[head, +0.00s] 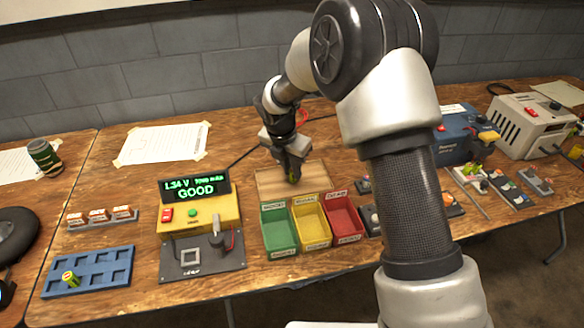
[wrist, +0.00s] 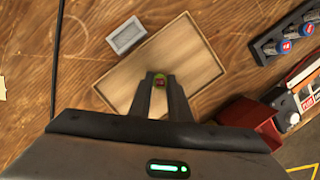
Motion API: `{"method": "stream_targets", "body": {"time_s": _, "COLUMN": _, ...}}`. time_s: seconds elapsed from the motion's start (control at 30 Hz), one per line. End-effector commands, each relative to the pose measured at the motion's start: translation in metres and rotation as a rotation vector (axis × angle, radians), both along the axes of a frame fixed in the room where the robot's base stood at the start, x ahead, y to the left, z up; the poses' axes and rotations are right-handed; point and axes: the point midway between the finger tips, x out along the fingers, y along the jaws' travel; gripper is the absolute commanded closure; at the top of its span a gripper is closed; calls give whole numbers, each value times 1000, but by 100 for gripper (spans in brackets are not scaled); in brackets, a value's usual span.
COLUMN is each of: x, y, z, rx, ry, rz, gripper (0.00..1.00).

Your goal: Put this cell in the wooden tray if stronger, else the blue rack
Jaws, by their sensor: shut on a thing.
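My gripper (head: 292,177) is shut on a small cell (wrist: 158,82), which shows between the fingertips in the wrist view. The gripper is over the wooden tray (head: 262,184), a shallow light-wood tray; I cannot tell whether the cell touches its floor. The tray (wrist: 192,50) looks otherwise empty. The blue rack (head: 112,262) lies at the front left, with one green and yellow cell (head: 70,279) in its left part and several empty pockets. The yellow tester (head: 200,213) has a lit display (head: 194,187) that reads GOOD and about 1.34 V.
Green (head: 279,232), yellow (head: 312,222) and red (head: 343,216) bins stand just in front of the tray. A small grey frame-like object (wrist: 126,35) lies beside the tray. A holder with several red and white items (head: 102,215) stands behind the blue rack.

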Motion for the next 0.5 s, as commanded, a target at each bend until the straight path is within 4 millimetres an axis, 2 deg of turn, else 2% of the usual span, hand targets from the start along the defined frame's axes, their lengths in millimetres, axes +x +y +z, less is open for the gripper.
{"method": "stream_targets", "body": {"time_s": 0.27, "x": 0, "y": 0, "z": -2, "rx": 0, "ry": 0, "rz": 0, "gripper": 100}}
{"method": "stream_targets", "body": {"time_s": 0.3, "x": 0, "y": 0, "z": -2, "rx": 0, "ry": 0, "rz": 0, "gripper": 76}}
{"method": "stream_targets", "body": {"time_s": 0.4, "x": 0, "y": 0, "z": -2, "rx": 0, "ry": 0, "rz": 0, "gripper": 61}}
{"method": "stream_targets", "body": {"time_s": 0.5, "x": 0, "y": 0, "z": -2, "rx": 0, "ry": 0, "rz": 0, "gripper": 61}}
